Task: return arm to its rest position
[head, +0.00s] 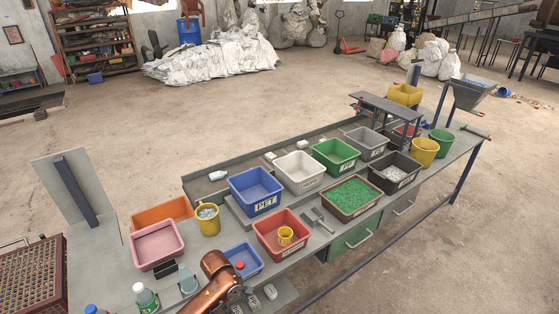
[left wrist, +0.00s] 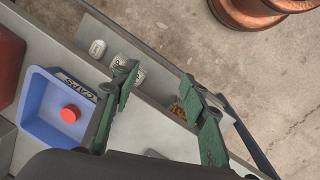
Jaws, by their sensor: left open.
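My left gripper (left wrist: 160,80) is open, its two green-padded fingers spread apart over the bench's front edge, with nothing held between them. In the head view my copper-coloured left arm (head: 220,278) reaches in at the bottom, beside the small blue caps tray, and largely hides the gripper. The blue caps tray (left wrist: 32,112) holds a red cap (left wrist: 69,114) and lies left of the fingers in the wrist view. A small orange-brown patterned item (left wrist: 178,113) shows beyond the fingers, partly covered by one. My right gripper is not in view.
Small pale items (left wrist: 97,48) lie on the front strip near the fingers. A red bin (head: 262,232) with a yellow cup, a pink bin (head: 157,258) and bottles (head: 144,296) stand around the arm. Open floor (left wrist: 250,70) lies beyond the bench edge.

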